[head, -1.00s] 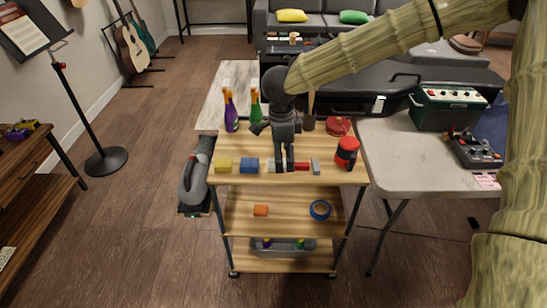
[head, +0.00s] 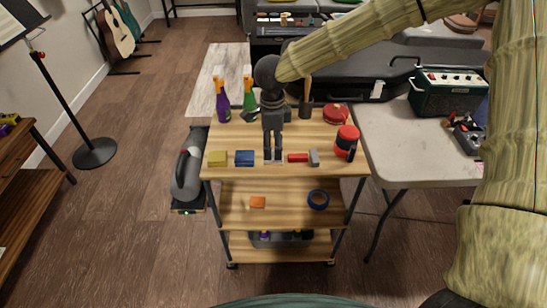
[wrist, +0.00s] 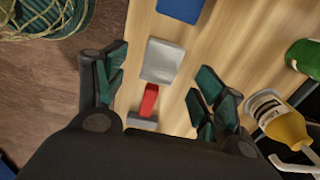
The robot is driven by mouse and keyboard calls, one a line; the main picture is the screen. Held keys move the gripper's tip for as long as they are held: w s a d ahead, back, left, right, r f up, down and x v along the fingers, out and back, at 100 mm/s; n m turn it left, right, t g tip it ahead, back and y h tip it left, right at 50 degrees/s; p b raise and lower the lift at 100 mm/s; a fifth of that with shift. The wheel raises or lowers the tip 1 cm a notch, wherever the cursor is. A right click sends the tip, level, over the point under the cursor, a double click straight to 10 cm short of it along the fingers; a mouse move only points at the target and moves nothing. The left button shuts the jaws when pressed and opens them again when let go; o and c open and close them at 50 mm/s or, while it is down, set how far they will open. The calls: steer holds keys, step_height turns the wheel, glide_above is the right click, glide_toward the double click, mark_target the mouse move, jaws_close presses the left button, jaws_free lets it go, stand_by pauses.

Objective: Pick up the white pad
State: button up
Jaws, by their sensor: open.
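The white pad (wrist: 161,60) lies flat on the cart's wooden top (head: 318,133). In the wrist view it sits between and slightly beyond my open fingers. In the head view only a pale bit of the pad (head: 274,162) shows around the fingertips. My gripper (head: 273,157) points down over the pad, fingers spread and empty; in the wrist view its fingers (wrist: 160,88) stand on both sides. I cannot tell the exact height of the fingertips above the cart top.
A blue block (head: 244,158) and a yellow block (head: 217,158) lie left of the pad. A red-handled tool with a grey head (head: 298,158) lies close on its right. Spray bottles (head: 223,103) stand behind left, and a red-and-black container (head: 346,142) stands right.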

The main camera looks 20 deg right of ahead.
mark_target(273, 154)
steer(key=shift+w+d+f, duration=0.1)
steer(key=shift+d+f, duration=0.05)
steer(key=shift+f, duration=2.2)
steer(key=c, duration=0.9)
steer(key=shift+c, duration=0.2)
steer(key=shift+r, duration=0.45)
steer(key=r, duration=0.1)
steer(key=s+r, duration=0.1)
steer(key=shift+a+r, duration=0.3)
steer(key=shift+r, duration=0.05)
steer(key=s+a, duration=0.4)
steer(key=s, duration=0.2)
steer(key=s+a+r+b, duration=0.1)
steer(key=s+a, duration=0.2)
steer(key=s, duration=0.3)
steer(key=shift+s+a+r, duration=0.25)
steer(key=shift+s+a, duration=0.1)
steer(key=shift+a, duration=0.05)
steer(key=shift+o, duration=0.6)
steer(key=shift+c, duration=0.9)
